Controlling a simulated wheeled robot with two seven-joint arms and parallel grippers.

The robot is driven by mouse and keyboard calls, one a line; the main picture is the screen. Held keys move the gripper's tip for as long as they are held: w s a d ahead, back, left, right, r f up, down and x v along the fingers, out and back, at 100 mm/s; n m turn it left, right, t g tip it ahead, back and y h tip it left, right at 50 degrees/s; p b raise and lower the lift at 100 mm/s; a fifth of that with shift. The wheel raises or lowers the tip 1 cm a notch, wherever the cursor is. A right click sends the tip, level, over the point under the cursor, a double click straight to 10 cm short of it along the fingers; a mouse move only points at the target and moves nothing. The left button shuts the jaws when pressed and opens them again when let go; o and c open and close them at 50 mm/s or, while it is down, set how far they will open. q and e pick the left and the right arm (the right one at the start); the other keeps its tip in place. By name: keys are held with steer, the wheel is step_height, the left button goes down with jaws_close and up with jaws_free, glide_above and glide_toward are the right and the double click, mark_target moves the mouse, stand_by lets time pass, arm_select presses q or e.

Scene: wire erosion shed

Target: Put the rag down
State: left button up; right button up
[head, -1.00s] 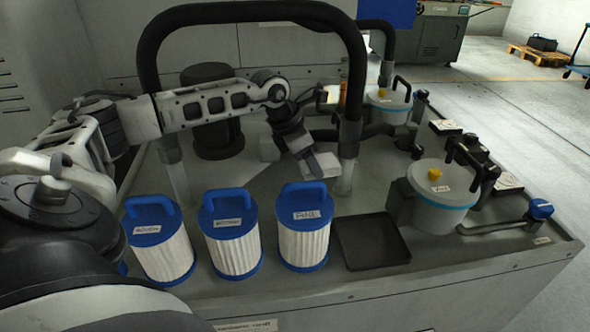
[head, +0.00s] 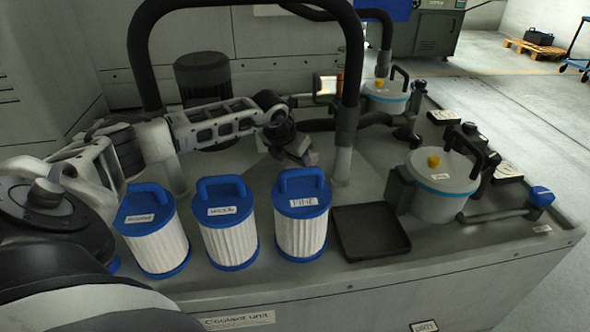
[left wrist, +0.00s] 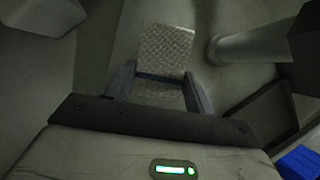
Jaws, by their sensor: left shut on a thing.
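In the left wrist view the rag (left wrist: 165,45) is a pale, quilted-looking flat piece. It sits between the two fingers of my left gripper (left wrist: 160,85), which is shut on it. In the head view my left gripper (head: 304,158) is low over the grey deck, behind the filter marked FINE (head: 301,230) and left of a hose's pale lower end. The rag cannot be made out there. I cannot tell whether the rag touches the deck. My right gripper is not in view.
Two more blue-capped filters (head: 153,240) (head: 227,232) stand left of FINE. An empty black tray (head: 371,232) lies to its right. A lidded canister (head: 440,190) stands farther right. A black hose (head: 354,60) arches over the deck. Bare deck (head: 440,250) shows right of the tray.

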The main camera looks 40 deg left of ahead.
mark_target(292, 164)
arm_select(q)
step_height(292, 164, down, 3)
steer(key=shift+f, duration=0.1)
steer(key=o, duration=1.3)
steer(key=shift+c, duration=0.2)
steer(key=p+v, duration=0.1)
steer(key=v, duration=1.1)
